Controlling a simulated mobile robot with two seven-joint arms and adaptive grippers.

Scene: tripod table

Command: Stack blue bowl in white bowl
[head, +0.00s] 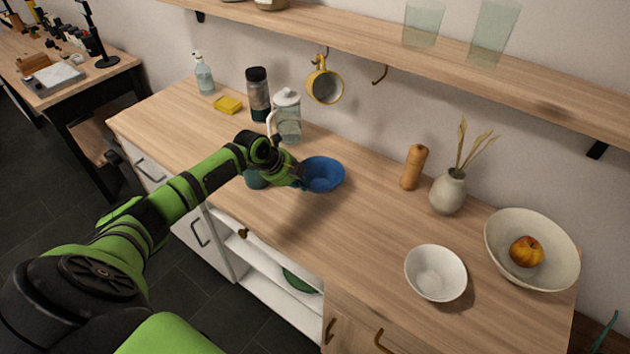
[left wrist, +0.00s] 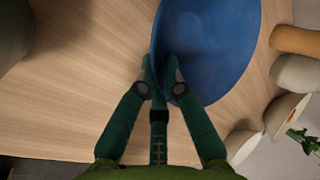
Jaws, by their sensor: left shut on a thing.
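The blue bowl (head: 325,174) is over the middle of the wooden counter, with its open side up in the head view. My left gripper (head: 301,177) is shut on its near-left rim. In the left wrist view, the fingers of my left gripper (left wrist: 161,78) pinch the edge of the blue bowl (left wrist: 208,45). I cannot tell clearly whether the bowl is clear of the counter. The white bowl (head: 436,274) stands upright and empty near the counter's front edge, to the right of the blue bowl and apart from it. My right gripper is not in view.
A large cream bowl (head: 503,262) with a fruit stands right of the white bowl. A vase (head: 448,193) and a wooden mill (head: 413,168) stand behind. A glass jar (head: 288,120) is behind my gripper. The counter between the two bowls is clear.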

